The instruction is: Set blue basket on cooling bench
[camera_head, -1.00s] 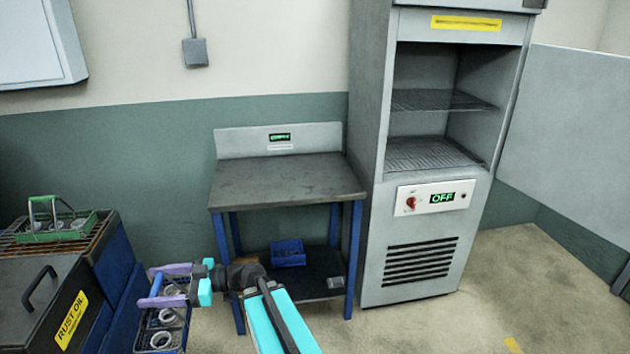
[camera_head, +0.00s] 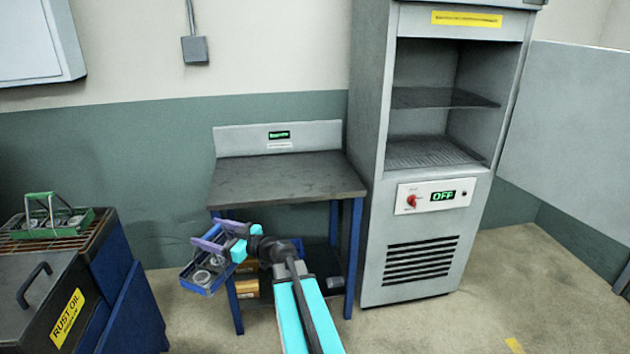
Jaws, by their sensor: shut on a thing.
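My gripper (camera_head: 222,240) is shut on the blue basket (camera_head: 204,279) at its top and holds it up in the air. The basket hangs with several grey rings in it, in front of and just left of the bench's left front leg. It is lower than the bench top. The cooling bench (camera_head: 285,178) has a bare dark grey top, a low back panel with a small green display, and blue legs. My arm hides part of its lower shelf.
An open grey oven (camera_head: 430,230) with wire shelves and an "OFF" display stands right of the bench, its door swung right. A rust oil tank (camera_head: 50,285) bearing a green basket (camera_head: 52,218) stands at left. Brown boxes (camera_head: 247,287) show on the bench's lower shelf.

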